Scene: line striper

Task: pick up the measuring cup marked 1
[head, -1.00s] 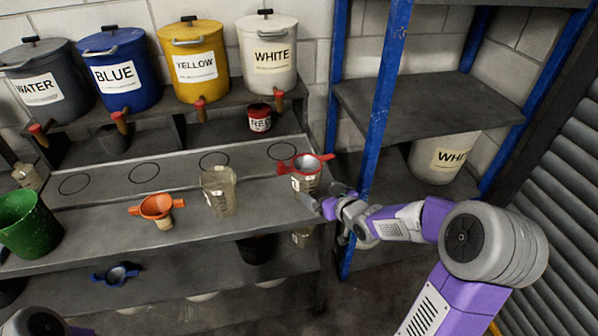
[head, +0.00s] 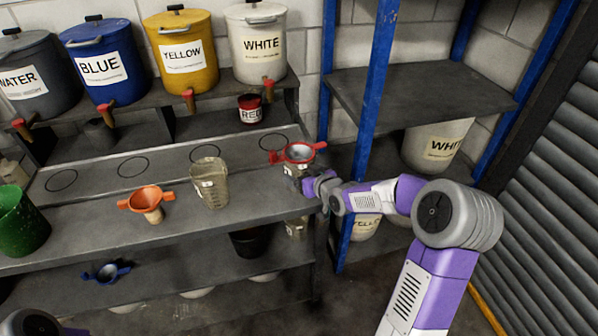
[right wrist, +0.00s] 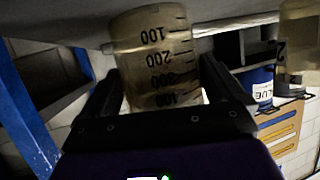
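A clear measuring cup (head: 293,171) stands near the right end of the upper shelf, with a red funnel (head: 298,153) on its top. My right gripper (head: 308,186) is at its front right side. In the right wrist view the cup (right wrist: 158,60) appears upside down, with its graduations facing me, between my two fingers (right wrist: 158,75). The fingers flank it, with a narrow gap showing on the right. Its number is not readable. A second measuring cup (head: 210,183) stands to its left; the right wrist view shows a cup marked 2 (right wrist: 298,45). My left gripper is out of view.
An orange funnel (head: 146,201) and a green bucket (head: 20,222) stand further left on the shelf. A red paint pot (head: 250,109) and labelled drums stand behind. A blue rack post (head: 370,110) rises close to my right arm. A blue funnel (head: 107,272) lies below.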

